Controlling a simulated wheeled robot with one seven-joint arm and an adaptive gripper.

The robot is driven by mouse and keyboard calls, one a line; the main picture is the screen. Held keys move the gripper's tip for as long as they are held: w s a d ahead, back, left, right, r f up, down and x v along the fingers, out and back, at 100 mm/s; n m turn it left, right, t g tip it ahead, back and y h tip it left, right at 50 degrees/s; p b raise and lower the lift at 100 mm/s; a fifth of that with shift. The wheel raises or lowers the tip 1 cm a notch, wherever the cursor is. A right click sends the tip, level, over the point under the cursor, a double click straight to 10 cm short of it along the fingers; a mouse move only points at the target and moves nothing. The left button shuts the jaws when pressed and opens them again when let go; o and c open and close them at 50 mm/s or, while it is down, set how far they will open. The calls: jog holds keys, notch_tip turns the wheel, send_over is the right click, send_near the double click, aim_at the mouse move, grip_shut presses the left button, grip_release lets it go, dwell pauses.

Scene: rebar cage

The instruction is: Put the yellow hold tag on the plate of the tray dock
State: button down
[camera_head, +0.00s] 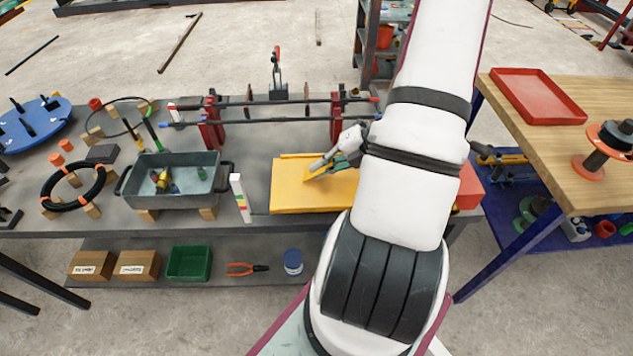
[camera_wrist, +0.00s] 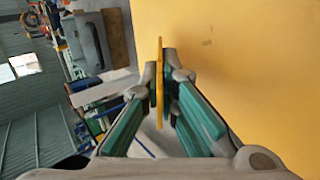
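My gripper (camera_wrist: 160,80) has its two teal-padded fingers on either side of a thin yellow piece, seen edge-on in the wrist view; I take this to be the yellow hold tag (camera_wrist: 160,50). The fingers look closed on it. In the head view my gripper (camera_head: 322,168) is low over a flat yellow board (camera_head: 295,203) on the bench. The yellow surface (camera_wrist: 250,70) fills the right of the wrist view. The grey tray (camera_head: 180,205) with dark handles stands on wooden blocks to the left. I cannot make out which surface is the dock's plate.
A white upright strip with coloured marks (camera_head: 240,200) stands between tray and board. Long bars on red stands (camera_head: 212,125) run behind. A black ring (camera_head: 72,203) lies at the left. A wooden table (camera_head: 560,140) with a red tray is on the right. My arm hides the bench's right part.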

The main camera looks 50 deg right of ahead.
jog(key=shift+f+b, duration=0.3)
jog(key=shift+f, duration=0.5)
jog(key=shift+s, duration=0.1)
jog(key=c, duration=2)
grip_release()
jog(key=shift+o, duration=0.2)
jog(key=p+v, duration=0.5)
jog(key=v, duration=0.3)
jog(key=shift+r, duration=0.15)
